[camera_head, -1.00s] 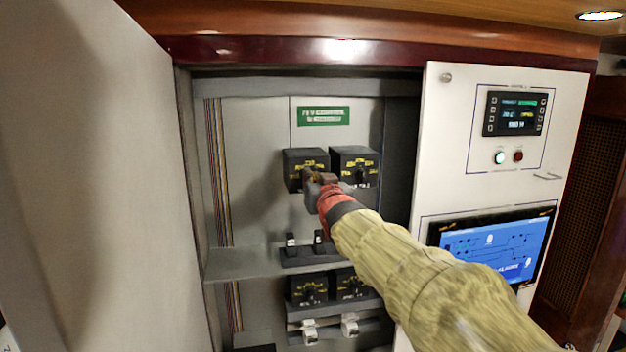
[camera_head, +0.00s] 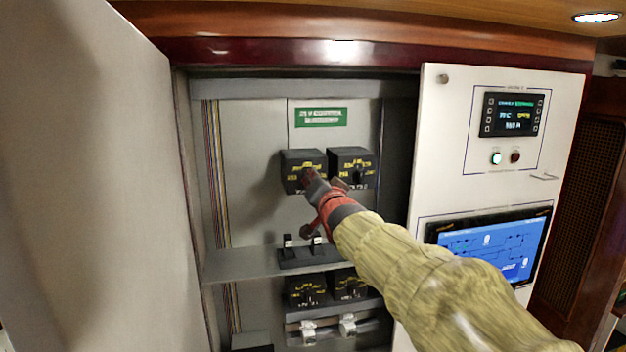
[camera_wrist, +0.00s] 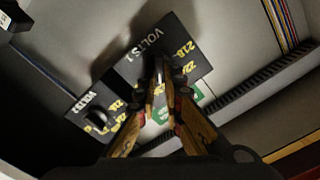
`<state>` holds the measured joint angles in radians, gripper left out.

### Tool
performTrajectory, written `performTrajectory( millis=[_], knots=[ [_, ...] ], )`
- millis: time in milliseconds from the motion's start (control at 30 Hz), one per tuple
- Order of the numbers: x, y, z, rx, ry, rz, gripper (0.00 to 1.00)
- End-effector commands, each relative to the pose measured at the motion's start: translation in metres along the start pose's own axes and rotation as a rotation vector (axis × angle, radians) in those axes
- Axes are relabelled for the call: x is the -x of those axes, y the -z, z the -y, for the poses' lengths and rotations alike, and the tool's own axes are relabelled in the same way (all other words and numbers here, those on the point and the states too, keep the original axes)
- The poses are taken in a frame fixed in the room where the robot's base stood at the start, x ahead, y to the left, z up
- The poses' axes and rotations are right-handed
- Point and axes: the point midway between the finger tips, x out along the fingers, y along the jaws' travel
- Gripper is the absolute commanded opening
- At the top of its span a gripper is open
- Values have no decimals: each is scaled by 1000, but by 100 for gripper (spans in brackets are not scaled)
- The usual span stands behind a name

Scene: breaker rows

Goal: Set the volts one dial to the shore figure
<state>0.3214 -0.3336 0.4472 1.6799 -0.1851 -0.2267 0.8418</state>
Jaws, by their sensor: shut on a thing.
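The volts one dial is a black box (camera_head: 296,160) with yellow figures, at the upper left of the open cabinet. In the wrist view its face (camera_wrist: 176,44), marked VOLTS 1, appears rotated. My gripper (camera_head: 310,182) is at the lower part of this face and shut on its knob. In the wrist view my gripper (camera_wrist: 158,82) has its fingers closed in at the knob, which they mostly hide. The pointer's exact figure cannot be read. The matching volts two dial (camera_head: 352,158) stands just to the right, its knob free.
A green label (camera_head: 321,117) is above the dials. A shelf with switches (camera_head: 302,252) and more dials (camera_head: 306,290) lie below. The white panel at right has a small display (camera_head: 512,114) with blurred text and a blue screen (camera_head: 490,246). A large door (camera_head: 90,180) stands open at left.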

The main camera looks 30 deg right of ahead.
Motion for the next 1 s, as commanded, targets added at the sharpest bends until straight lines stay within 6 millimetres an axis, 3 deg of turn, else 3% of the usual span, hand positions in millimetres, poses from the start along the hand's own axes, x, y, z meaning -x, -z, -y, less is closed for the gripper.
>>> performTrajectory(
  millis=[567, 600, 700, 1000],
  knots=[
    [0, 0, -1, -37, -1, 0, 0],
    [0, 0, -1, -37, -1, 0, 11],
    [0, 0, -1, -37, -1, 0, 16],
    [0, 0, -1, -37, 0, 0, 17]
  ],
)
